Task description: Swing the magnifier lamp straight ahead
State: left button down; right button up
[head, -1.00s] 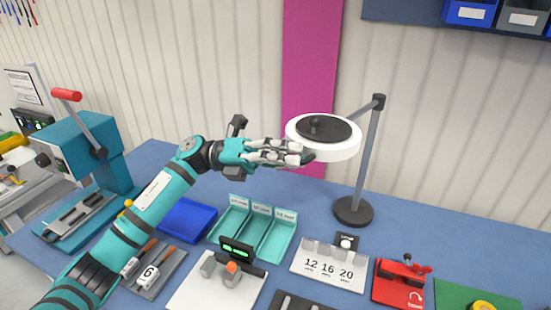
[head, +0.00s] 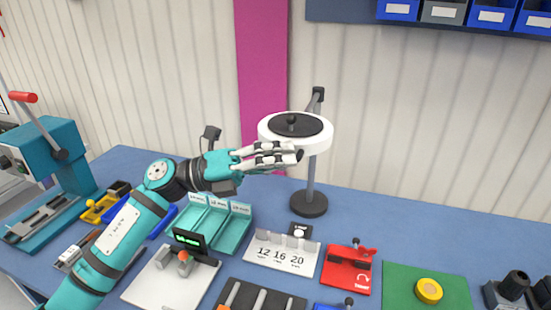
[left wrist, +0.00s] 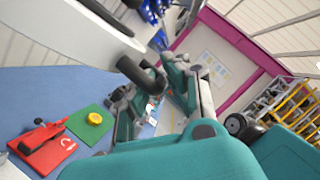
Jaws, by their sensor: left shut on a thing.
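The magnifier lamp has a white ring head (head: 322,137) with a dark lens cover, a grey post (head: 311,175) and a round black base (head: 309,204). Its head hangs in front of the post and slightly left of it. My left gripper (head: 298,156) is at the near lower edge of the head, shut on the lamp's dark handle. In the left wrist view the handle (left wrist: 143,74) shows at the fingers (left wrist: 165,78), under the white head (left wrist: 65,32). The fingers partly hide the handle in the head view. My right gripper is not in view.
Below the arm are teal trays (head: 238,232), a gauge stand (head: 150,285) and a 12-16-20 holder (head: 280,254). A red tool (head: 346,275) and a green mat (head: 400,290) lie to the right. A teal press (head: 55,150) stands left. The blue table right of the base is clear.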

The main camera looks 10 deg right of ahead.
pick_arm(q)
jog(key=c, duration=1.4)
grip_release()
jog(key=shift+w+a+f, duration=0.1)
jog(key=shift+a, duration=0.1)
jog(key=v, duration=1.1)
jog(key=shift+a+f, duration=0.1)
jog(key=shift+a, duration=0.2)
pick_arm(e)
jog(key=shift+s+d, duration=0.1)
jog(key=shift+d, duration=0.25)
